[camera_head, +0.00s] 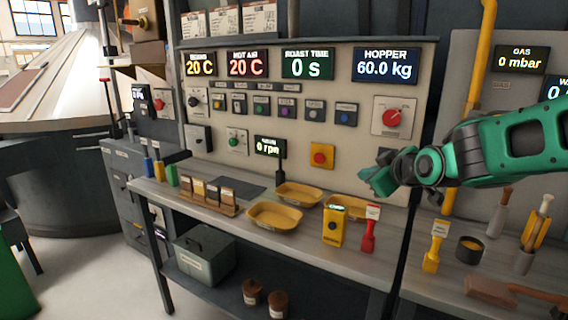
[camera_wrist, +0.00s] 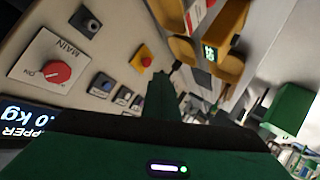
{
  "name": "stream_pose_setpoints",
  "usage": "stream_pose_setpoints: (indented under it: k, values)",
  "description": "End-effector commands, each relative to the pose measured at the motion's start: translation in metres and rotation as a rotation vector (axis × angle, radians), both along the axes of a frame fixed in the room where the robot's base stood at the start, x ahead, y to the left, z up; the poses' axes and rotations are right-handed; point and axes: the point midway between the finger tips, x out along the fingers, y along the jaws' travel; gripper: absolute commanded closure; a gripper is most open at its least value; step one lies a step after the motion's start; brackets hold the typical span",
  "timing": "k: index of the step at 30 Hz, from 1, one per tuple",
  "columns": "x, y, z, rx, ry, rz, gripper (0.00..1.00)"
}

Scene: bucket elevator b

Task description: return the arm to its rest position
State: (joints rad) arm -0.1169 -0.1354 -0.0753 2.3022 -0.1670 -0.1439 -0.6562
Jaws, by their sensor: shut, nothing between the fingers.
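My green arm reaches in from the right in the head view. My gripper (camera_head: 375,178) is shut and empty, in front of the control panel (camera_head: 350,130) and above the bench. The red main knob (camera_head: 391,118) is on the panel just above and right of my gripper. In the wrist view, my shut gripper (camera_wrist: 160,85) points along the panel, with the main knob (camera_wrist: 57,71) at left and apart from it. The fingers touch nothing that I can see.
The bench (camera_head: 300,232) below holds yellow trays (camera_head: 275,215), a yellow meter (camera_head: 334,226) and a red tagged tool (camera_head: 370,230). A yellow pipe (camera_head: 480,55) runs down at right. Brushes and a dark cup (camera_head: 469,250) stand on the right bench.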

Motion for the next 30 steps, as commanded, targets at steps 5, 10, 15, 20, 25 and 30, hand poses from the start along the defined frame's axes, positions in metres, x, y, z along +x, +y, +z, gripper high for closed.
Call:
stream_pose_setpoints:
  k: [5,10,15,20,25,30]
  values:
    - [-0.067,-0.027,-0.047,0.111,0.265,-0.153,1.0]
    - [-0.15,-0.054,-0.092,0.215,0.533,-0.373,1.0]
    - [-0.225,-0.075,-0.122,0.289,0.734,-0.599,1.0]
    - [-0.278,-0.13,-0.133,0.341,0.849,-0.815,1.0]
    - [-0.342,-0.173,-0.14,0.418,0.977,-1.021,1.0]
    - [-0.389,-0.189,-0.143,0.488,1.073,-1.149,1.0]
